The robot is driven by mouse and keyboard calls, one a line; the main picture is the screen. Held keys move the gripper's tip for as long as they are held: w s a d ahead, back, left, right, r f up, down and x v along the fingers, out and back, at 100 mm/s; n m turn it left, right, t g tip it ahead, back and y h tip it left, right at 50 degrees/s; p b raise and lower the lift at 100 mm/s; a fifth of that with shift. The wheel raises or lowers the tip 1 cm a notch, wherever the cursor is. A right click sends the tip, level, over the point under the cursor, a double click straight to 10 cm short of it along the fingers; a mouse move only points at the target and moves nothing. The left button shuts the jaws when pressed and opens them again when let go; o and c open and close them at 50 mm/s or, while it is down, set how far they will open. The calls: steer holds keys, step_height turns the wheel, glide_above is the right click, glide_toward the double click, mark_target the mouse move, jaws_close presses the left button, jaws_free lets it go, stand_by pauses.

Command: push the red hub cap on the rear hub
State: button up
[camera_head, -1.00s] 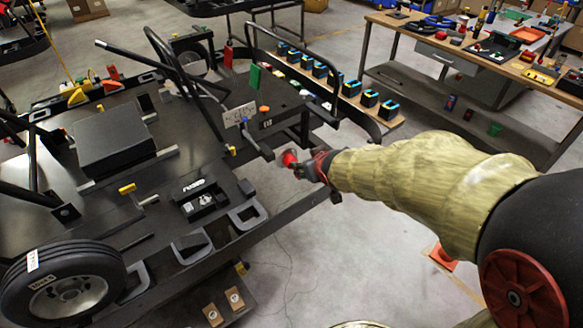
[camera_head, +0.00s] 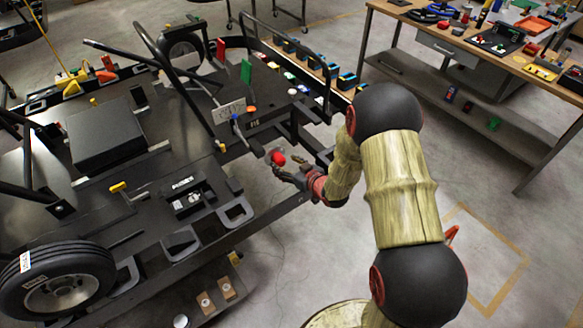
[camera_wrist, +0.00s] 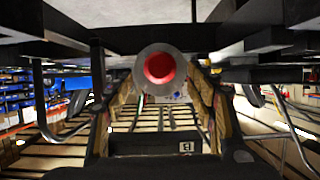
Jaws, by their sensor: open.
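The red hub cap (camera_head: 277,158) is at the near right side of the dark kart, just off my gripper's tip. In the wrist view the red cap (camera_wrist: 159,68) sits centred in the round grey end of the hub (camera_wrist: 143,63). I cannot tell how far it is pressed in. My gripper (camera_head: 284,170) is open, its fingers close to the cap. The contact between fingers and cap is unclear.
Black kart bars (camera_wrist: 260,38) run close on both sides of the hub in the wrist view. A wheel (camera_head: 62,288) lies at the front left. A workbench (camera_head: 480,45) with tools stands at the back right.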

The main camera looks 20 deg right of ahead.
mark_target(282, 162)
steer(key=shift+x, duration=1.75)
steer(key=shift+c, duration=0.3)
steer(key=c, duration=1.2)
steer(key=shift+c, duration=0.7)
steer(key=shift+s+d+f, duration=0.1)
steer(key=shift+s+d, duration=0.2)
steer(key=shift+s, duration=0.55)
steer(key=shift+s+d+r, duration=0.1)
steer(key=shift+s+d, duration=0.15)
steer(key=shift+s, duration=0.6)
steer(key=shift+s+d+f, duration=0.1)
steer(key=shift+s+d, duration=0.2)
steer(key=shift+s, duration=0.55)
steer(key=shift+s, duration=0.3)
